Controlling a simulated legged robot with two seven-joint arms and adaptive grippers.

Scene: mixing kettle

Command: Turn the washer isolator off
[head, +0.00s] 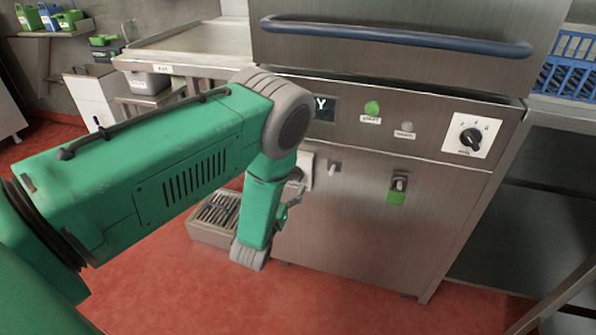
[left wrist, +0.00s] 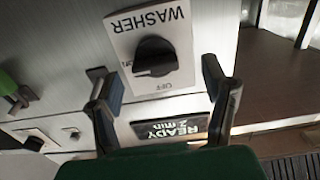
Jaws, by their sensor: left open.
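The washer isolator is a white plate with a black knob (left wrist: 154,58), seen upside down in the left wrist view. It is marked WASHER, with ON at the left and OFF below the knob. The knob's bar lies roughly crosswise, one end toward the ON mark. In the head view its plate (head: 306,172) is mostly hidden behind my arm. My left gripper (left wrist: 156,72) is open and empty, its fingers spread on either side of the knob, apparently not touching it. In the head view the left gripper (head: 291,197) is partly hidden by its wrist. My right gripper is out of view.
The steel washer front carries a green button (head: 372,107), a grey button (head: 406,127), a dial (head: 471,139) and a green-tagged switch (head: 397,187). A lit display (left wrist: 168,128) is close to the fingers. A blue handle (head: 395,36) crosses above. Red floor is clear in front.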

